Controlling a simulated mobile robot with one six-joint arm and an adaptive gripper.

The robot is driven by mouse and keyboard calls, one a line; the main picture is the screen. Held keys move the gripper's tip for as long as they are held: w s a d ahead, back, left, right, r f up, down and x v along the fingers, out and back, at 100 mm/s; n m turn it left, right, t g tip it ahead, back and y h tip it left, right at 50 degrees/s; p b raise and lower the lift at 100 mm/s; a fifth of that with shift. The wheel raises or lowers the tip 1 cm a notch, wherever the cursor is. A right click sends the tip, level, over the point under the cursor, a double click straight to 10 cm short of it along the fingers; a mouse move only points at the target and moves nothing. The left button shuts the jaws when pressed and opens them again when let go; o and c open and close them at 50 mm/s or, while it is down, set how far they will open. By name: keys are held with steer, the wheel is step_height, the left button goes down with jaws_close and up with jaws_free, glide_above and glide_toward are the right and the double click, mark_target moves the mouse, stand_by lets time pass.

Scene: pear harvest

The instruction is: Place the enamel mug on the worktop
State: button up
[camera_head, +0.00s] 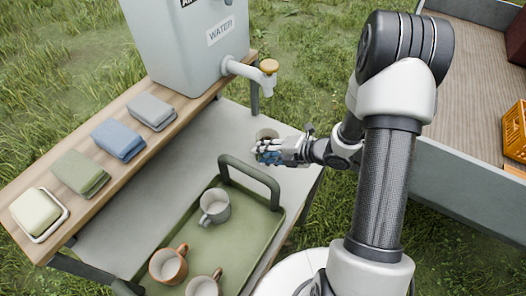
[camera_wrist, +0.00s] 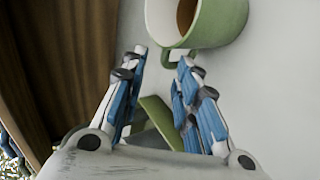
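A mug with a green outside, pale rim and brownish inside (camera_wrist: 196,22) stands on the pale worktop (camera_head: 135,215). Its top shows just behind my gripper in the head view (camera_head: 266,134). I take it for the enamel mug. My gripper (camera_head: 259,152) is low over the worktop, beside the mug. In the wrist view the blue-padded fingers (camera_wrist: 163,57) are spread apart with nothing held between them. The mug's body is just beyond the fingertips, and its handle is near the right fingertip. Whether they touch is unclear.
A green tray (camera_head: 240,225) with a raised handle (camera_head: 250,170) holds a grey mug (camera_head: 214,206), a terracotta mug (camera_head: 168,265) and a pale mug (camera_head: 204,286). A wooden shelf (camera_head: 84,138) carries folded cloths, soap and a water dispenser (camera_head: 185,45). Bare worktop lies left of the tray.

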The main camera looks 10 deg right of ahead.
steer(key=p+v, duration=0.3)
steer(key=v, duration=0.8)
steer(key=w+d+r+m+t+h, duration=0.1)
steer(key=w+d+r+m+h, duration=0.4)
steer(key=r+h, duration=0.15)
step_height(320, 180, up, 11)
steer(key=s+d+m+h, duration=0.3)
steer(key=m+h, duration=0.2)
steer(key=m, duration=0.4)
steer(key=s+a+r+m+g+y, duration=0.1)
steer(key=s+a+r+m+g, duration=0.1)
steer(key=s+a+m, duration=0.4)
steer(key=s+a+r+m+g+y, duration=0.1)
steer(key=s+a+m, duration=0.6)
steer(key=s, duration=0.8)
step_height(320, 180, up, 2)
steer(key=shift+s+a+r+g+y, duration=0.1)
steer(key=shift+s+a+g+y, duration=0.1)
steer(key=shift+a+g+y, duration=0.3)
